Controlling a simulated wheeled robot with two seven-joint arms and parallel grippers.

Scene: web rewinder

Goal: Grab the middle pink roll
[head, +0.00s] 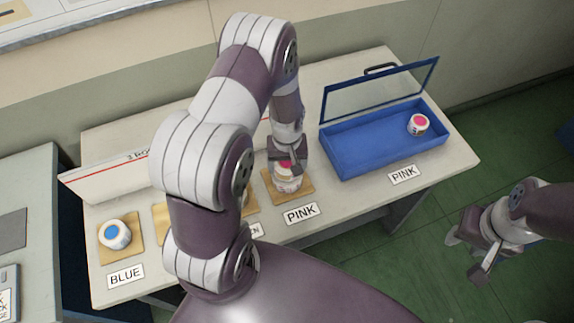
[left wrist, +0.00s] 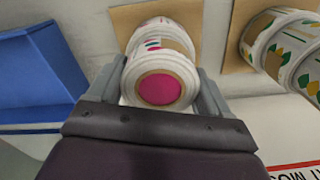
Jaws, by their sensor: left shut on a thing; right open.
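A white roll with a pink core (left wrist: 160,89) sits between the fingers of my left gripper in the left wrist view. Another white roll with coloured marks (left wrist: 163,38) is directly against it, on a tan pad. In the head view these pink rolls (head: 288,184) stand on the tan pad behind a PINK label, partly hidden by my left gripper (head: 287,164). My left gripper is shut on the pink-core roll from above. My right gripper (head: 467,257) is open and empty, off the table's right side above the green floor.
A blue box (head: 352,160) with a raised clear lid stands at the right of the table, with one pink-core roll (head: 419,124) inside. A blue-core roll (head: 115,235) stands at far left. Rolls with green marks (left wrist: 285,45) are beside the pink ones. My left arm hides the table's middle.

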